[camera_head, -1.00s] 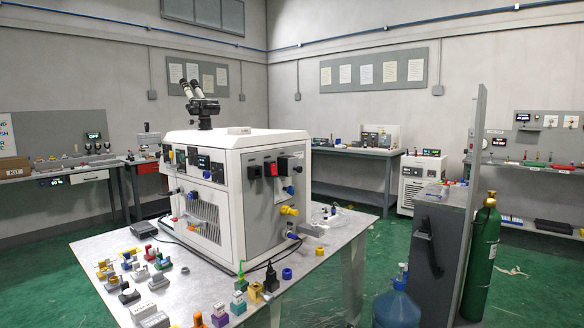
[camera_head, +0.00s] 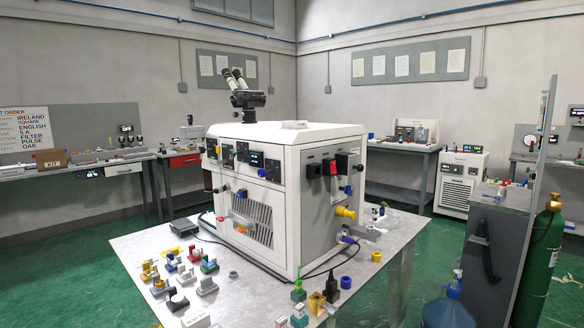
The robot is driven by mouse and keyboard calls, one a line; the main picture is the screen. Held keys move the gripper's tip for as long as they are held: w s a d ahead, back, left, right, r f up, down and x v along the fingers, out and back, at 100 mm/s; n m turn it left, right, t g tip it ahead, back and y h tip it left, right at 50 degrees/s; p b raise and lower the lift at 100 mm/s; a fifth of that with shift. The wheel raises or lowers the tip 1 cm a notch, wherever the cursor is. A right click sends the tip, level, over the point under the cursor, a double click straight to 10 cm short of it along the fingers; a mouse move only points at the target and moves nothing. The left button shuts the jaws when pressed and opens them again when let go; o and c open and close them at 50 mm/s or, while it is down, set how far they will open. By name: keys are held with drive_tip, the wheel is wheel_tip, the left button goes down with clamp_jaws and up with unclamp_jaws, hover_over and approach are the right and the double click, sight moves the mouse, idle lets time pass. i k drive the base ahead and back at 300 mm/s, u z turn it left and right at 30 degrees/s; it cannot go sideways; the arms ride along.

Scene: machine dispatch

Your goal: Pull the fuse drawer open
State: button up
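A large white machine (camera_head: 262,163) stands on a metal table. My gripper is not in view.
Small coloured parts lie on the metal table (camera_head: 230,290) left and in front of the machine. A grey cabinet (camera_head: 490,250), a blue bottle (camera_head: 449,308) and a green gas cylinder (camera_head: 538,260) stand at right. Green floor shows left of the table. Back-left benches have white (camera_head: 124,168) and red (camera_head: 185,160) drawers.

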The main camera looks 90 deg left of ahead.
sight(353, 167)
drive_tip(key=u, duration=2.4)
drive_tip(key=i, duration=1)
drive_tip(key=u, duration=0.1)
drive_tip(key=k, duration=1)
drive_tip(key=z, duration=0.6)
drive_tip(key=i, duration=1.1)
drive_tip(key=u, duration=0.05)
